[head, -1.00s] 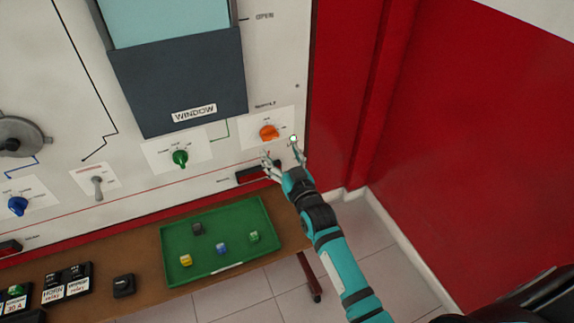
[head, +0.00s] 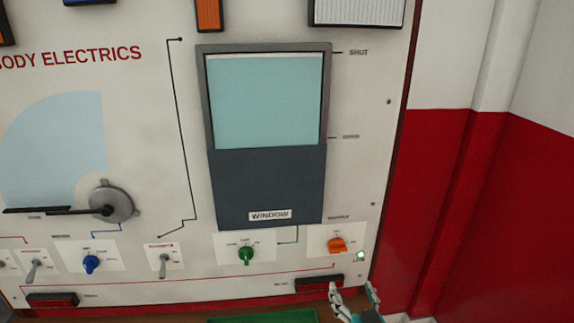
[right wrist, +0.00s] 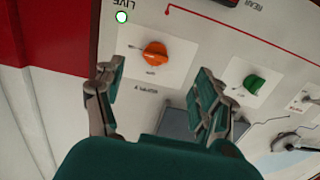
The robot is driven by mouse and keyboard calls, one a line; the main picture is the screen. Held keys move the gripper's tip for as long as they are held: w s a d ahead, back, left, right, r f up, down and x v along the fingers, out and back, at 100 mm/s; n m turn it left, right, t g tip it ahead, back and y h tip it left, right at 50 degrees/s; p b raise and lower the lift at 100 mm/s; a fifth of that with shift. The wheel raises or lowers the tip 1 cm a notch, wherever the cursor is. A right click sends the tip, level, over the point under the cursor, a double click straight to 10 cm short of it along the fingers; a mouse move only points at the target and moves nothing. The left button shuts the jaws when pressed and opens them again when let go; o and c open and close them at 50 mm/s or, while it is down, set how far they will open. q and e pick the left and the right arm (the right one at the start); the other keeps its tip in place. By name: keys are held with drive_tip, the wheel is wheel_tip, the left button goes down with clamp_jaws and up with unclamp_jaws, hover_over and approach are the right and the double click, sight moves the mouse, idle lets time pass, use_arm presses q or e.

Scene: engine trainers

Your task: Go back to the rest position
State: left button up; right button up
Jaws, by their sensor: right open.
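My right gripper (head: 354,292) shows at the bottom edge of the head view, in front of the lower right of the trainer panel (head: 372,180). Its arm is mostly cut off by the frame. In the right wrist view my right gripper (right wrist: 156,82) has its fingers spread with nothing between them. The orange knob (head: 336,245) is above the gripper in the head view. In the wrist view the orange knob (right wrist: 154,55) appears between the fingertips, apart from them. My left gripper is in neither view.
A green knob (head: 246,255), toggle switch (head: 163,264) and blue knob (head: 91,263) line the panel. The window unit (head: 268,185) is above. A lit green lamp (head: 361,255) is beside the orange knob. A green tray (head: 262,317) edge shows below. Red-and-white wall (head: 480,190) stands right.

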drive_tip(key=s+f+n+g, duration=0.1)
drive_tip(key=s+f+g, duration=0.3)
drive_tip(key=s, duration=0.6)
drive_tip(key=s+f+g, duration=0.1)
drive_tip(key=s+g, duration=0.4)
drive_tip(key=s, duration=0.5)
drive_tip(key=s+f+n+g, duration=0.1)
drive_tip(key=s+f+g, duration=0.3)
drive_tip(key=s, duration=0.7)
wheel_tip(320, 180, down, 25)
drive_tip(key=g, duration=0.2)
drive_tip(key=s+d+f+g+h, duration=0.1)
drive_tip(key=s+d+f, duration=0.2)
drive_tip(key=s+f, duration=1.3)
drive_tip(key=shift+s+d+f, duration=0.2)
drive_tip(key=shift+s+f, duration=0.2)
drive_tip(key=shift+s, duration=0.2)
